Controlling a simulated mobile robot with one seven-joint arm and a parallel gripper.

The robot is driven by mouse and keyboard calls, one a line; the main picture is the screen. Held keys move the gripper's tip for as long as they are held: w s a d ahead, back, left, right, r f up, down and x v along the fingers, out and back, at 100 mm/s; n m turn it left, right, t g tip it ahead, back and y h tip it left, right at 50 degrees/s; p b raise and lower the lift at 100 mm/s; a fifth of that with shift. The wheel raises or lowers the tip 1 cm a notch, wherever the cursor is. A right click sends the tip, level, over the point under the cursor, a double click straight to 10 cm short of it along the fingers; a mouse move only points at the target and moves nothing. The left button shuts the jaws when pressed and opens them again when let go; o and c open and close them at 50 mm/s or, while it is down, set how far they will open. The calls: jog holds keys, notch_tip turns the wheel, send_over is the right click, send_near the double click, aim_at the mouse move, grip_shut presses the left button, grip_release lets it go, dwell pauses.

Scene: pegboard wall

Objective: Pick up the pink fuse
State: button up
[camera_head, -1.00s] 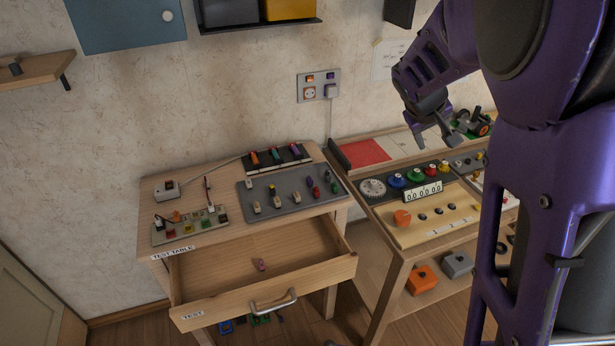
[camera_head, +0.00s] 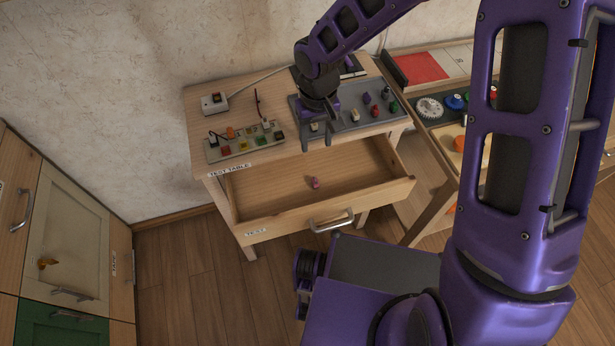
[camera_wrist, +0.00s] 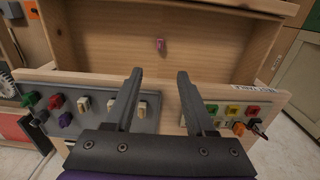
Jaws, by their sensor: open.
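The pink fuse (camera_head: 315,182) is a small piece in the open drawer (camera_head: 262,193) of the test table. In the wrist view the pink fuse (camera_wrist: 161,45) lies on the drawer's wooden floor, beyond the fingertips and roughly in line with the gap between them. My gripper (camera_wrist: 158,75) is open and empty in the wrist view.
The grey board (camera_wrist: 78,124) with several small coloured pieces and a strip of coloured parts (camera_head: 243,144) stand on the table top. The table's edge lies between my gripper and the drawer. The drawer handle (camera_head: 331,222) sticks out in front. A second table with a dial (camera_head: 429,108) stands at right.

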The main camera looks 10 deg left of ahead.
jog(key=b, duration=0.1)
send_over(315, 179)
jog(key=f, duration=1.1)
jog(key=shift+s+f, duration=0.2)
jog(key=shift+f, duration=0.15)
jog(key=shift+w+f+b, duration=0.15)
jog(key=shift+f+b, duration=0.2)
jog(key=shift+f, duration=2.5)
grip_shut()
